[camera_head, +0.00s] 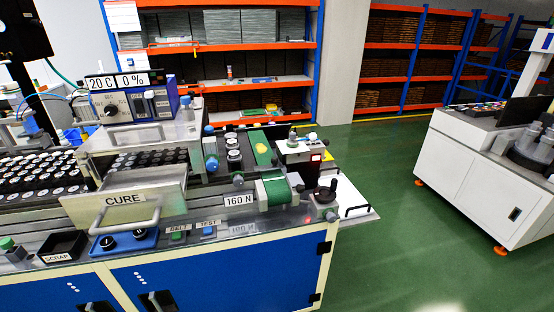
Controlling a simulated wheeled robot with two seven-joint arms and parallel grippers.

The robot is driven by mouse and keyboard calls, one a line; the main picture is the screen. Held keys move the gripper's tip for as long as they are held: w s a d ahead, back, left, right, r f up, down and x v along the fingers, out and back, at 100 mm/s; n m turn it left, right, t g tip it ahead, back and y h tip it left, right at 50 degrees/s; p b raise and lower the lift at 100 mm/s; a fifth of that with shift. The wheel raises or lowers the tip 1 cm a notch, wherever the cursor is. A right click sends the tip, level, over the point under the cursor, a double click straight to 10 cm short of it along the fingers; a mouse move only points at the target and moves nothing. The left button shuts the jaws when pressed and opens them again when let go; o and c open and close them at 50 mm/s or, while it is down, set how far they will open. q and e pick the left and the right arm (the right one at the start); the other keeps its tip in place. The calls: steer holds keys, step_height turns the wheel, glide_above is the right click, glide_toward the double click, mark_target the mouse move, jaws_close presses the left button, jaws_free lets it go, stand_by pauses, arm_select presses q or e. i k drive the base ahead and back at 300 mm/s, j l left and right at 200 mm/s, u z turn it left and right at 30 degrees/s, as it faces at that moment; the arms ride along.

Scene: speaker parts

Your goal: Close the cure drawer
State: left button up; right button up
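The cure drawer (80,207) is at the left of the bench in the head view. Its pale front panel carries a CURE label and a silver bar handle (157,217). The front stands out toward me from the clear-sided housing (98,141), so the drawer looks pulled out at least partly; its exact opening is hard to tell. Rows of dark round parts with pale centres (150,160) show behind the front, inside the housing. Neither of my grippers can be made out in this view, and nothing is seen touching the handle.
Green floor (390,230) is open between the bench and a white cabinet (480,170).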

mark_target(117, 201)
steer(key=u, duration=1.35)
